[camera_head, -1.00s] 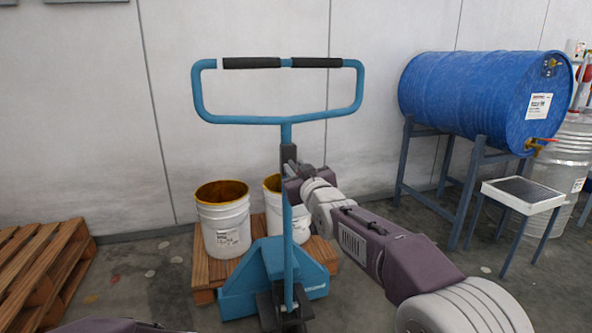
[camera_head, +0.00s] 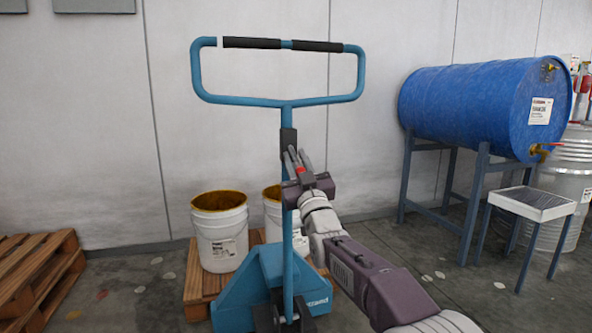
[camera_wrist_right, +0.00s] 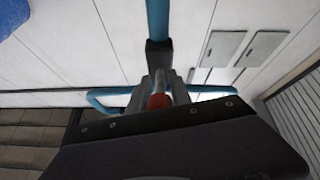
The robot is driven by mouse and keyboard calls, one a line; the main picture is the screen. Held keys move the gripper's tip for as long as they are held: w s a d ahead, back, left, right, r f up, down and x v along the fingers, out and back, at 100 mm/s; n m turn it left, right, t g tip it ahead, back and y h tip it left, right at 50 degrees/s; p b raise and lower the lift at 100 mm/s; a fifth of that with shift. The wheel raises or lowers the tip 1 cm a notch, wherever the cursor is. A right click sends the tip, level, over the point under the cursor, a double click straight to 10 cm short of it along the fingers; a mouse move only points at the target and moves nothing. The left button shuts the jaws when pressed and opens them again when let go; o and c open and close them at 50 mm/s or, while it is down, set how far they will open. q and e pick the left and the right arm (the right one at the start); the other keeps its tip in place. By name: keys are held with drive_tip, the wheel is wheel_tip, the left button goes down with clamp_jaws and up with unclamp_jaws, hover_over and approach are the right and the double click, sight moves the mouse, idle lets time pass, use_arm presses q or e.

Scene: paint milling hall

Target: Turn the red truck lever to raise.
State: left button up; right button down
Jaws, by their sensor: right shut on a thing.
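The blue pallet truck (camera_head: 262,293) stands in the middle, its upright shaft rising to a wide loop handle (camera_head: 358,75) with black grips. The small red truck lever (camera_head: 301,171) sits at the black block (camera_head: 288,138) on the shaft and is mostly hidden by my fingers. It also shows as a red knob in the right wrist view (camera_wrist_right: 159,101). My right gripper (camera_head: 295,160) reaches in from the lower right, fingers pointing up along the shaft, shut on the red lever. My left gripper is out of view.
White buckets (camera_head: 222,240) stand on a wooden pallet (camera_head: 197,290) behind the truck. A blue drum (camera_head: 470,105) on a steel stand (camera_head: 474,190) and a small table (camera_head: 535,205) are at right. Another pallet (camera_head: 35,285) lies at left. Floor between is clear.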

drive_tip(key=shift+f, duration=0.1)
drive_tip(key=c, duration=1.2)
unclamp_jaws()
drive_tip(key=shift+w, duration=0.1)
drive_tip(key=v, duration=0.6)
drive_tip(key=shift+s+p, duration=0.3)
drive_tip(key=shift+p, duration=0.05)
drive_tip(key=b+v, duration=0.2)
drive_tip(key=shift+s+d+f, duration=0.1)
drive_tip(key=shift+s+f, duration=0.1)
